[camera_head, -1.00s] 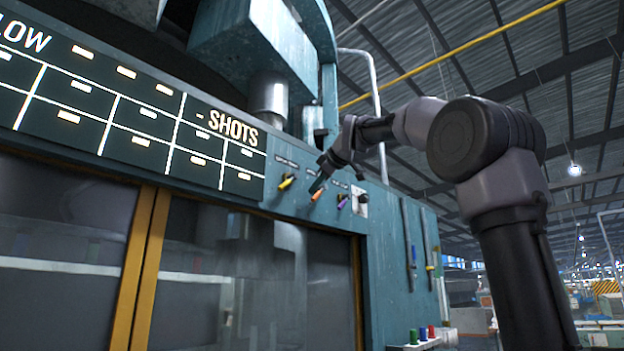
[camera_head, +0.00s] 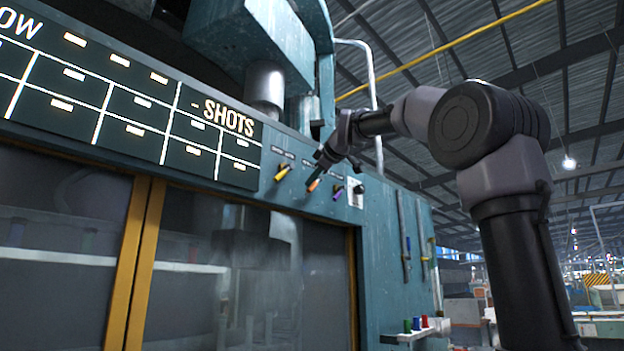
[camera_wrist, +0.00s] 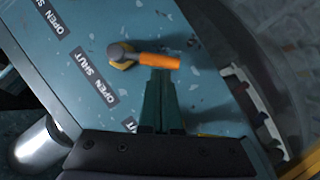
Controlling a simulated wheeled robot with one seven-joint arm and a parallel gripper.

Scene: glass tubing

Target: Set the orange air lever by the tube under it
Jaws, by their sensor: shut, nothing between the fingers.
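The orange lever (camera_head: 313,185) is on the teal machine panel, between a yellow lever (camera_head: 283,172) and a purple lever (camera_head: 338,192). In the head view it slants down to the left. In the wrist view the orange handle (camera_wrist: 158,61) extends right from a grey pivot beside an OPEN SHUT label (camera_wrist: 97,82). My gripper (camera_head: 321,168) is shut and empty at the lever. In the wrist view its fingertips (camera_wrist: 162,75) meet the handle's lower edge; contact is not certain. I cannot make out a tube directly under the orange lever.
A white switch plate (camera_head: 355,192) is right of the levers. Lower right, a small shelf (camera_head: 408,336) bears green and red pieces. Tools (camera_head: 404,240) hang on the panel. Glass doors (camera_head: 240,270) with yellow frames are below. A SHOTS board (camera_head: 150,110) is on the left.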

